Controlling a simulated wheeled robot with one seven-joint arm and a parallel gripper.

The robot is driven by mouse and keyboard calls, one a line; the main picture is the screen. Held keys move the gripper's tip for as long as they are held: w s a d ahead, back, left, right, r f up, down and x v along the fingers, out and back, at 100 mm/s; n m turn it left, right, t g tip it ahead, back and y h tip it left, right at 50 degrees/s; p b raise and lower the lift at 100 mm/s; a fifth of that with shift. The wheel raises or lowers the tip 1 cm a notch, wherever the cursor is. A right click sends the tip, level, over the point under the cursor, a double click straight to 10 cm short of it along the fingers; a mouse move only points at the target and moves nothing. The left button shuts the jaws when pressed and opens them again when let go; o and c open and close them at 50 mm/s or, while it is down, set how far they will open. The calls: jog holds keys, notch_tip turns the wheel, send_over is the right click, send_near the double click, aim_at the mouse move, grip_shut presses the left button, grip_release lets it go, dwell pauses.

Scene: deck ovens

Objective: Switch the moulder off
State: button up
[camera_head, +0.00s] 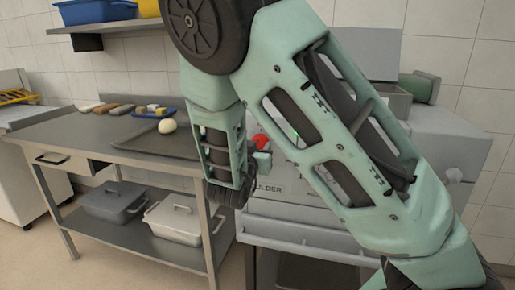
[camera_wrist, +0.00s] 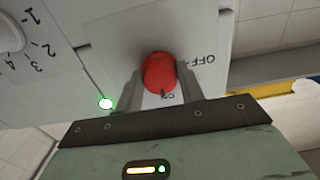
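The moulder (camera_head: 268,190) is a pale grey machine, partly hidden behind my arm. Its red switch knob (camera_wrist: 158,73) stands out from the front panel in the wrist view, with OFF printed to its right and ON below it. A small dark mark on the knob's lower edge is near ON. A green lamp (camera_wrist: 105,103) is lit on the panel to the left. My gripper (camera_wrist: 161,84) has one finger on each side of the knob, and both appear to touch it. In the head view the knob (camera_head: 262,141) shows just above my gripper (camera_head: 261,158).
A numbered white dial (camera_wrist: 10,36) is at the wrist view's left edge. A steel table (camera_head: 75,135) at left holds a dark tray (camera_head: 150,142) with a dough ball (camera_head: 167,126). Lidded tubs stand on its lower shelf.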

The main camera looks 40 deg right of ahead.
jog(key=shift+r+n+p, duration=0.15)
jog(key=shift+n+p, duration=0.15)
jog(key=shift+p, duration=0.3)
jog(key=n+p, duration=1.2)
jog(key=p, duration=0.2)
jog(key=shift+s+d+r+n, duration=0.1)
jog(key=shift+n, duration=0.3)
jog(key=shift+n+p, duration=1.2)
jog(key=shift+n, duration=1)
jog(key=o, duration=1)
